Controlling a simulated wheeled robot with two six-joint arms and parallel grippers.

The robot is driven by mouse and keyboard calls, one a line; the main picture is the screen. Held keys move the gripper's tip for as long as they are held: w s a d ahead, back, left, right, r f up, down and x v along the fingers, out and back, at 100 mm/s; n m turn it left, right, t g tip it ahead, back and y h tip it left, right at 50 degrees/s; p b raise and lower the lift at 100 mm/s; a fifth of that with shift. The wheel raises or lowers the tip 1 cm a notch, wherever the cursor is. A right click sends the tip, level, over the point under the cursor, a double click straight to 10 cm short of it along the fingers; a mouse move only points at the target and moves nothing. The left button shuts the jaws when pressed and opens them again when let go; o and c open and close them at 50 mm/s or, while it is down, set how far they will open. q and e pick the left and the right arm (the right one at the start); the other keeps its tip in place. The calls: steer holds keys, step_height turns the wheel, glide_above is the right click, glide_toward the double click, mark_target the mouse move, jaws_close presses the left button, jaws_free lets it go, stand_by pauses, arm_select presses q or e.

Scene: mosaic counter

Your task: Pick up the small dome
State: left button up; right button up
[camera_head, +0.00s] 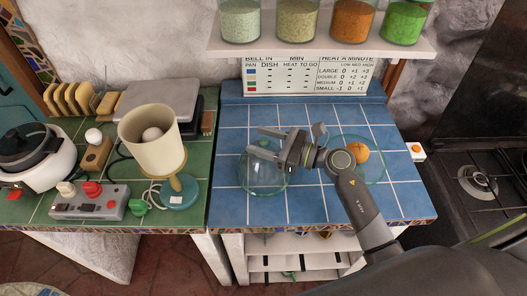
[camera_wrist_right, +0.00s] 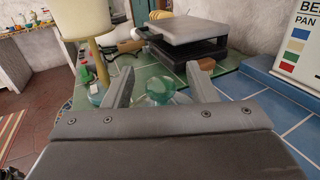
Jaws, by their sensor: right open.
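The small dome (camera_head: 264,181) is clear glass with a greenish rim. It stands on the blue tiled counter, left of centre in the head view. My right gripper (camera_head: 261,142) is open, its fingers pointing left above the upper part of the dome and partly covering it. In the wrist view, a round green glass knob (camera_wrist_right: 160,85) shows between the two spread fingers of the right gripper (camera_wrist_right: 160,88). Whether the fingers touch it I cannot tell. My left gripper is not in view.
An orange fruit (camera_head: 358,152) sits within a green-rimmed round glass piece (camera_head: 376,174) right of the gripper. A beige cup-shaped lamp (camera_head: 150,145), a control box (camera_head: 90,203) and a white cooker (camera_head: 55,165) fill the green counter. A shelf of jars (camera_head: 320,49) hangs behind.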

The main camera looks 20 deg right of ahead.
steer(key=shift+c, duration=0.4)
jaws_close()
